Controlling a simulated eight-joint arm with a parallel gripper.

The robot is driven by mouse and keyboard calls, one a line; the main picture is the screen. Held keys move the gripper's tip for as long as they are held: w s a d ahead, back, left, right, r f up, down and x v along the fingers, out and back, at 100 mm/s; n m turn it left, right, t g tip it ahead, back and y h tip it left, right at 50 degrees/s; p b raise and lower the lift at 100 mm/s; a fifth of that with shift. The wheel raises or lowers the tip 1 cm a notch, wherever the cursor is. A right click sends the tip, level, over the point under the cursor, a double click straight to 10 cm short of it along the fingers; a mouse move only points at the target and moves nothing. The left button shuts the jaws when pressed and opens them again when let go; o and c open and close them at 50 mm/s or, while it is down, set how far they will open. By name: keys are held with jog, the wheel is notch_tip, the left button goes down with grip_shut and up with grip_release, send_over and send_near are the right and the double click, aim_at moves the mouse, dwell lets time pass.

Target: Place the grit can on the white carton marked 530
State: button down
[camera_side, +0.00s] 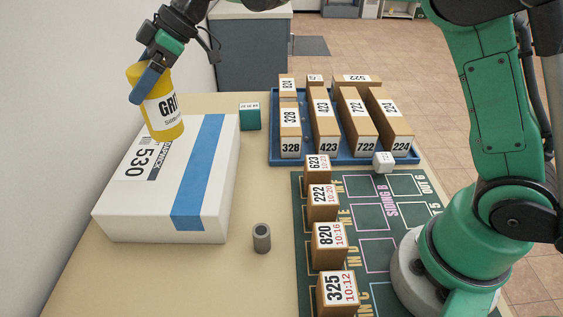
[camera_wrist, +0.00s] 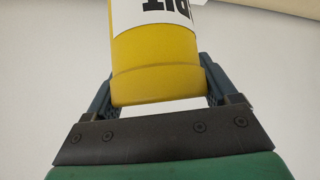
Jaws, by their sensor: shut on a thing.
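The grit can (camera_side: 160,112) is a yellow cylinder with a white label reading GRIT. It is tilted slightly in the side view, over the far part of the white carton (camera_side: 190,150) marked 530. I cannot tell whether its lower end touches the carton top. My gripper (camera_side: 149,82) is shut on the can near its upper end. In the wrist view the can (camera_wrist: 155,60) sits between the two fingers, its label partly cut off by the frame edge. The carton has a blue tape band and lies flat on the table.
A blue tray (camera_side: 275,155) with several numbered boxes stands right of the carton. Numbered blocks line a dark green mat (camera_side: 400,209). A wall is close on the left.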

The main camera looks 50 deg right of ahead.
aim_at(151, 106)
jog(key=shift+f, duration=2.35)
jog(key=shift+f, duration=0.1)
grip_release()
jog(key=v, duration=1.1)
jog(key=s+d+f+m+t+h, duration=0.1)
jog(key=s+d+f+m+h, duration=0.1)
jog(key=s+d+f+m, duration=0.1)
jog(key=s+d+f+m+t+h, duration=0.1)
jog(key=s+d+f+m+h, duration=0.2)
jog(key=s+m, duration=0.3)
jog(key=s+d+f+m+t+h, duration=0.1)
jog(key=s+d+f+m+h, duration=0.2)
jog(key=s, duration=0.4)
jog(key=shift+s+d+f+m+t, duration=0.1)
jog(key=shift+s+f+m+t, duration=0.15)
jog(key=shift+m, duration=0.45)
